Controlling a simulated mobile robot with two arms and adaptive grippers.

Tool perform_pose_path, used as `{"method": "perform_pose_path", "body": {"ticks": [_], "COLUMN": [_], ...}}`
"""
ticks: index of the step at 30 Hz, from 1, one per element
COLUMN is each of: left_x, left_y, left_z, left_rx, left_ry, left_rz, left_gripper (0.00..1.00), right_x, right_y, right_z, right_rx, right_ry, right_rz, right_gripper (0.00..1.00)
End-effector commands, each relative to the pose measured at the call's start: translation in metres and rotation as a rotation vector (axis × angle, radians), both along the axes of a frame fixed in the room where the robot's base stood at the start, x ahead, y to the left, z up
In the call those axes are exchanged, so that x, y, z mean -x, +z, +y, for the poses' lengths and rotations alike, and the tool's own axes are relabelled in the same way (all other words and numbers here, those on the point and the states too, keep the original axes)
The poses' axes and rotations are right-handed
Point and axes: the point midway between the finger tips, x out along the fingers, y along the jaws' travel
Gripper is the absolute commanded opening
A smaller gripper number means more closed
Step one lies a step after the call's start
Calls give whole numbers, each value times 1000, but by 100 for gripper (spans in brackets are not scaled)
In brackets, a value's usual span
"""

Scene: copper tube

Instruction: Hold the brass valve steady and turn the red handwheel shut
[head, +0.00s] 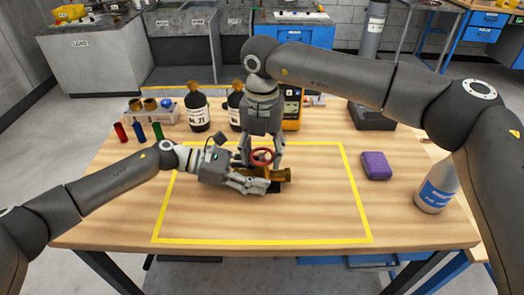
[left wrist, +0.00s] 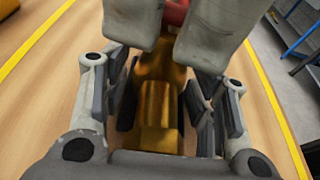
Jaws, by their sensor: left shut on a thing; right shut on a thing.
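The brass valve (head: 280,174) lies on the table inside the yellow outline, with a dark piece under it. My left gripper (head: 262,186) reaches in from the left and is shut on the valve body; in the left wrist view the brass body (left wrist: 156,105) sits between its fingers. The red handwheel (head: 262,155) is on top of the valve. My right gripper (head: 262,160) points down from above and is shut on the handwheel, one finger on each side. In the left wrist view the right gripper's fingers hide most of the red handwheel (left wrist: 176,12).
A purple sponge (head: 376,165) and a white bottle (head: 438,188) stand to the right. Dark bottles (head: 197,108), a yellow device (head: 292,108) and small coloured cylinders (head: 139,131) are at the back. The yellow-outlined area (head: 320,215) is clear in front of the valve.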

Motion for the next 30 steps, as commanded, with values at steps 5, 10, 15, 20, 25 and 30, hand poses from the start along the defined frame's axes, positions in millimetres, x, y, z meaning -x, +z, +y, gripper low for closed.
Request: {"method": "perform_pose_path", "body": {"ticks": [5, 10, 15, 20, 25, 30], "left_x": [1, 1, 1, 1, 1, 1], "left_y": [-2, -2, -2, -2, -2, -1], "left_z": [1, 1, 1, 0, 0, 0], "left_rx": [-3, -3, -3, -2, -2, -2], "left_ry": [0, -1, -1, -1, -2, -2], "left_rz": [2, 3, 3, 3, 3, 3], "left_gripper": [40, 40, 40, 40, 40, 40], "right_x": [-1, -1, -1, 0, 0, -1], "right_y": [1, 1, 1, 0, 1, 19], "right_z": [-1, -1, -1, 0, 0, 0], "right_rx": [1, 1, 0, 0, 0, -1], "right_ry": [-7, -6, -4, -2, -2, -1], "right_rz": [-3, -3, -2, -1, -1, -4], "right_gripper": [29, 54, 75, 75, 75, 75]}}
